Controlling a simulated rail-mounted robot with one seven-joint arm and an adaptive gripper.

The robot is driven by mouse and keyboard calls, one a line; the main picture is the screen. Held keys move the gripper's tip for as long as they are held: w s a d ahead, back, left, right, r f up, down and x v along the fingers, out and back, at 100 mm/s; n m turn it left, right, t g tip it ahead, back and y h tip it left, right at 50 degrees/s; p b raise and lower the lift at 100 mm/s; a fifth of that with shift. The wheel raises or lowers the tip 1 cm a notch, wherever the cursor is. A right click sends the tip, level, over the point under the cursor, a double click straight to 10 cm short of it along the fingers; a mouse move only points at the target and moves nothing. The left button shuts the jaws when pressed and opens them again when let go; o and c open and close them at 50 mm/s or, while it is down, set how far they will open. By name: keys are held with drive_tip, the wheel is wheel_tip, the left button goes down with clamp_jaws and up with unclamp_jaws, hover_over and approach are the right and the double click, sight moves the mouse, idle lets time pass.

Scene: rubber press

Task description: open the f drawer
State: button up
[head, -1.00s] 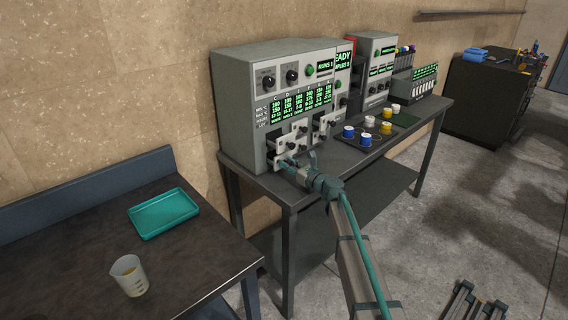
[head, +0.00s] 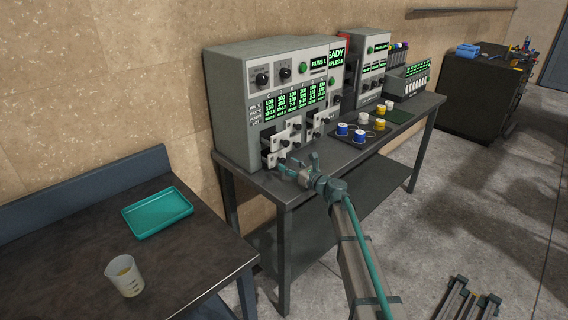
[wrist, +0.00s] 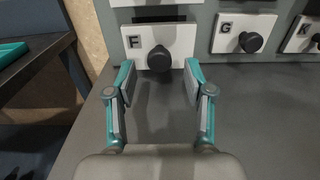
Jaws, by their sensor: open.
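The F drawer (wrist: 134,58) has a pale front marked F and a round black knob (wrist: 158,58). It is at the top middle of the wrist view. A dark gap shows above its front, but I cannot tell how far out it stands. In the head view the F drawer (head: 276,158) is at the lower left of the grey machine's front. My gripper (wrist: 159,74) is open and empty, its fingertips on either side below the knob in the picture. In the head view my gripper (head: 297,166) is just in front of the drawer.
The G drawer (wrist: 230,43) and K drawer (wrist: 297,46) are to the right. The machine (head: 226,110) stands on a dark bench (head: 300,186). Blue, white and yellow spools (head: 360,135) stand to its right. A teal tray (head: 158,215) and a beaker (head: 125,279) are on the left table.

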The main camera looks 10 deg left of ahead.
drive_tip(key=v, duration=0.8)
drive_tip(key=shift+s+d, duration=0.1)
